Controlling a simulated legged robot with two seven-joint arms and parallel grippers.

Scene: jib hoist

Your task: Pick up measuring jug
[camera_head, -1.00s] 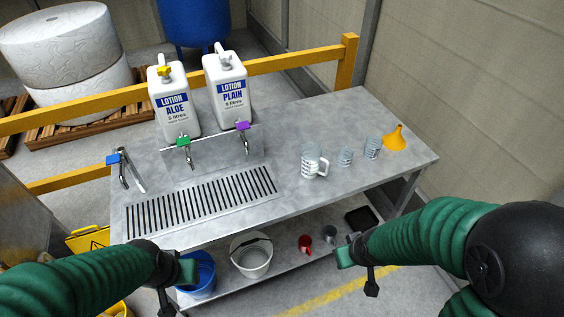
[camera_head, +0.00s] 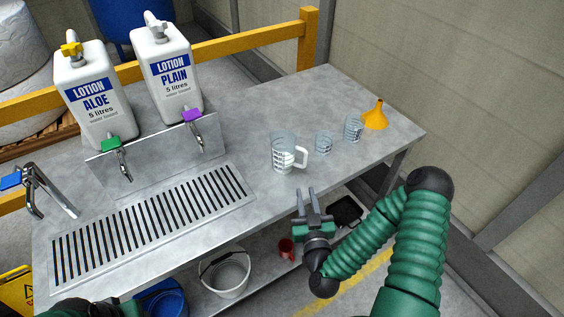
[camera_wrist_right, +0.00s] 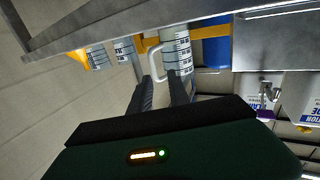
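The measuring jug (camera_head: 282,155) is clear with dark markings and a white handle on its right side. It stands upright on the grey bench near its front edge. In the right wrist view the jug (camera_wrist_right: 177,50) shows just beyond the fingertips, its handle to the left. My right gripper (camera_head: 307,192) is open and empty, in front of the bench edge and a short way from the jug, fingers pointing towards it. The wrist view also shows its two fingers (camera_wrist_right: 163,82) apart. Part of my left arm shows at the bottom left; its gripper is out of view.
Two smaller clear beakers (camera_head: 323,144) (camera_head: 353,129) and an orange funnel (camera_head: 375,116) stand right of the jug. Lotion bottles (camera_head: 92,98) (camera_head: 170,75), taps and a drain grate (camera_head: 150,222) are left. A bucket (camera_head: 225,273) and red cup (camera_head: 286,249) are on the lower shelf.

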